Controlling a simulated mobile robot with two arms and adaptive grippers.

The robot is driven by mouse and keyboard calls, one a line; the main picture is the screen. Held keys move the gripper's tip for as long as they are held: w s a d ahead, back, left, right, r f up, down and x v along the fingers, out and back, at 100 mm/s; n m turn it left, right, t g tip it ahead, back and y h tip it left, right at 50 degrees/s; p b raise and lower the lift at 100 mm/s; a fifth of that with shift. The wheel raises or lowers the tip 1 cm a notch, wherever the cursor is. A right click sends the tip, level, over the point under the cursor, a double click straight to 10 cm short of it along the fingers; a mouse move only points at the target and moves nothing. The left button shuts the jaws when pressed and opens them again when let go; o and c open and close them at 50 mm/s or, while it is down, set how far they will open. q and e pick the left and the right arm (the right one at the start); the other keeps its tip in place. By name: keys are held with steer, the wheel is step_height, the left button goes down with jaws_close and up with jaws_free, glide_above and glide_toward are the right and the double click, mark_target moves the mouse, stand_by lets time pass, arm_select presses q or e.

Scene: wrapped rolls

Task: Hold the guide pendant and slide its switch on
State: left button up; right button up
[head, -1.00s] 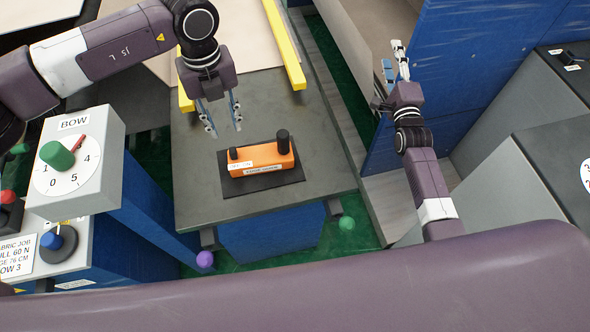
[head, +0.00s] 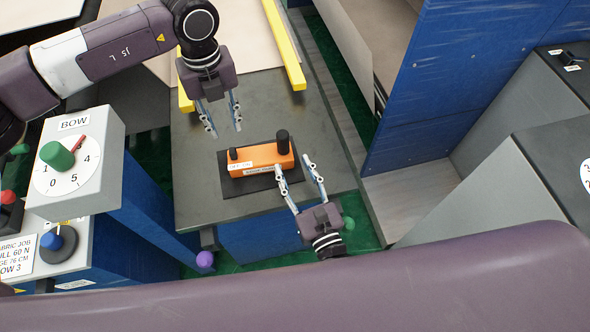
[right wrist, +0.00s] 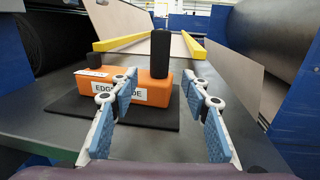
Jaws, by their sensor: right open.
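The guide pendant (head: 262,160) is an orange box lying on a black mat (head: 238,187) on the grey table. It has a tall black post at its right end and a shorter black knob (head: 233,154) at its left. It also shows in the right wrist view (right wrist: 130,93), its label partly hidden by a finger. My left gripper (head: 222,128) is open and empty, above and behind the pendant's left part. My right gripper (head: 296,172) is open at the pendant's front right, fingers pointing at it. In the right wrist view (right wrist: 165,88) nothing is between its fingers.
A grey box marked BOW (head: 75,150) with a green knob stands at the left. Yellow rails (head: 284,45) run behind the table (head: 200,208). A blue panel (head: 440,80) and grey cabinets (head: 550,150) stand at the right. A purple ball (head: 205,259) shows near the table's front.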

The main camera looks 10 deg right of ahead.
mark_target(285, 153)
steer(key=shift+w+f, duration=0.2)
steer(key=shift+w, duration=0.05)
steer(key=x, duration=0.7)
steer(key=shift+w+a+f, duration=0.1)
steer(key=shift+a, duration=0.05)
jaws_close()
stand_by(0.9)
